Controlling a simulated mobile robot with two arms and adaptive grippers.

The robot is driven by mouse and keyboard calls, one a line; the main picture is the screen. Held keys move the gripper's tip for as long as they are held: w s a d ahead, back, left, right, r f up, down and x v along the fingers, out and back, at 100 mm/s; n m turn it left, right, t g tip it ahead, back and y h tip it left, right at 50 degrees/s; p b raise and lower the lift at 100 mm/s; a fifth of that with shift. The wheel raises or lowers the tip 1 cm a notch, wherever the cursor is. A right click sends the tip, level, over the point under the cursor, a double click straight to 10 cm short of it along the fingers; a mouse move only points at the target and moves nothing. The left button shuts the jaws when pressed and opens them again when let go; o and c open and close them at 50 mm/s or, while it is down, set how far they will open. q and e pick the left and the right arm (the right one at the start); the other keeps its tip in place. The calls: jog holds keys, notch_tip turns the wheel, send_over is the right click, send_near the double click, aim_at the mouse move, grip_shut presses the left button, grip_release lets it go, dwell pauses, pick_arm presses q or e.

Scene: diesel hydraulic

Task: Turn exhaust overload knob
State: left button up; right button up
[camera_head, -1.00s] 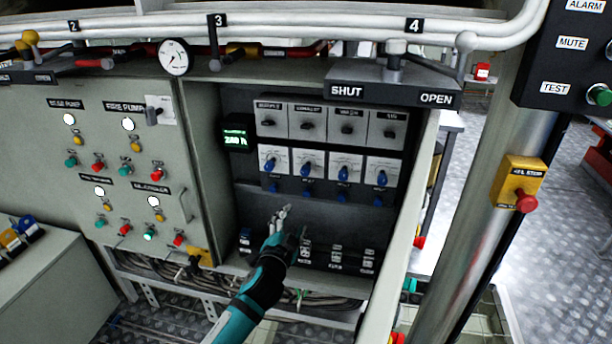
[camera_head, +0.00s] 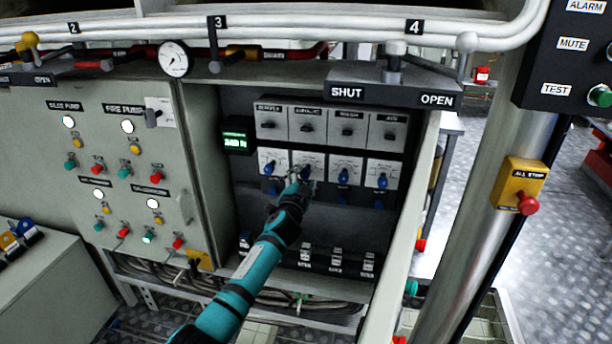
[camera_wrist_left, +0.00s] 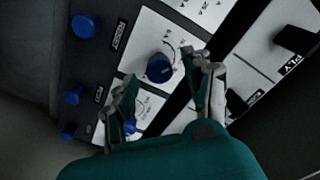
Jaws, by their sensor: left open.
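The lower row of the recessed panel holds white dial plates with blue knobs; the label words are too small to read in the head view, so I cannot tell which says exhaust. My left gripper (camera_head: 302,175) is at the second dial plate (camera_head: 312,157) from the left and partly covers its knob. In the left wrist view, a blue knob (camera_wrist_left: 160,68) with a printed scale shows between the two open fingers (camera_wrist_left: 166,82). I cannot tell whether the fingers touch it. Another blue knob (camera_wrist_left: 130,125) is partly behind one finger. My right gripper is not in view.
Black switches (camera_head: 307,127) sit in a row above the dials. Blue reset buttons (camera_wrist_left: 73,95) lie along the dials' lower side. A green digital display (camera_head: 237,138) is at the left. The cabinet's side edge (camera_head: 405,220) bounds the recess on the right.

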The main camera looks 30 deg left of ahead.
pick_arm(q)
jog(key=shift+x, duration=1.3)
grip_shut()
